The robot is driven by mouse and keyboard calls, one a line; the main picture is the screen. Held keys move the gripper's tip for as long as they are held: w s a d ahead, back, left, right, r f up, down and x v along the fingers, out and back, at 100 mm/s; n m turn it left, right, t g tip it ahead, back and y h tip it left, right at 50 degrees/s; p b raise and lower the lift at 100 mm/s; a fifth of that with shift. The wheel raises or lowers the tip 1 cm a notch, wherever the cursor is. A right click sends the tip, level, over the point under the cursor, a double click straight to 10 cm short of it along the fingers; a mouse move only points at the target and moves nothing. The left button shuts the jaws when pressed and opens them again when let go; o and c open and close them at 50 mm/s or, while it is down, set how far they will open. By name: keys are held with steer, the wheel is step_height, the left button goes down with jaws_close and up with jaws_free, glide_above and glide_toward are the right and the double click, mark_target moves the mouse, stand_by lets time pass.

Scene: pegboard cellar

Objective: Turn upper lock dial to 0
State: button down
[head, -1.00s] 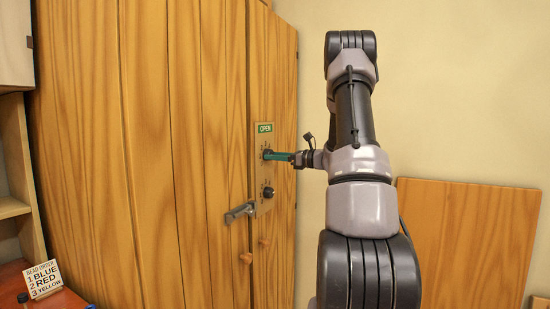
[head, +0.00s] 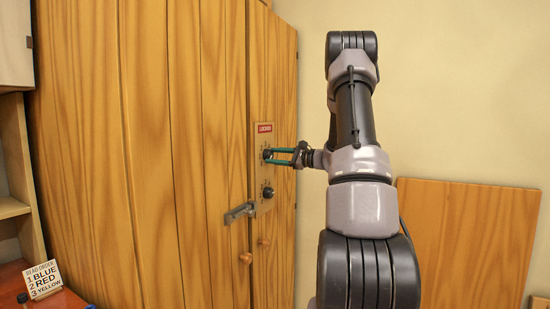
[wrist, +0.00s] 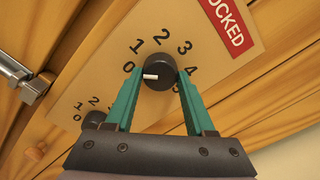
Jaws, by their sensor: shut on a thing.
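The upper lock dial (head: 266,154) is a black knob on the cupboard's lock plate. In the wrist view the upper dial (wrist: 157,70) has numbers 0 to 5 around it, and its white mark points left, close to the 0. My gripper (head: 272,156) has teal fingers reaching the plate; in the wrist view my gripper (wrist: 157,82) has one finger on each side of the upper dial, shut on it. The lower dial (head: 267,192) is free; it also shows in the wrist view (wrist: 93,119).
A red LOCKED sign (head: 264,128) is above the dials. A metal latch (head: 240,212) and round wooden door knobs (head: 245,258) are below. A wooden panel (head: 465,240) leans on the right wall.

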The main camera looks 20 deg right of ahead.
steer(key=shift+n, duration=0.3)
steer(key=shift+c, duration=1.3)
jaws_free()
steer(key=v, duration=1)
steer(key=shift+s+d, duration=0.25)
steer(key=shift+s, duration=0.05)
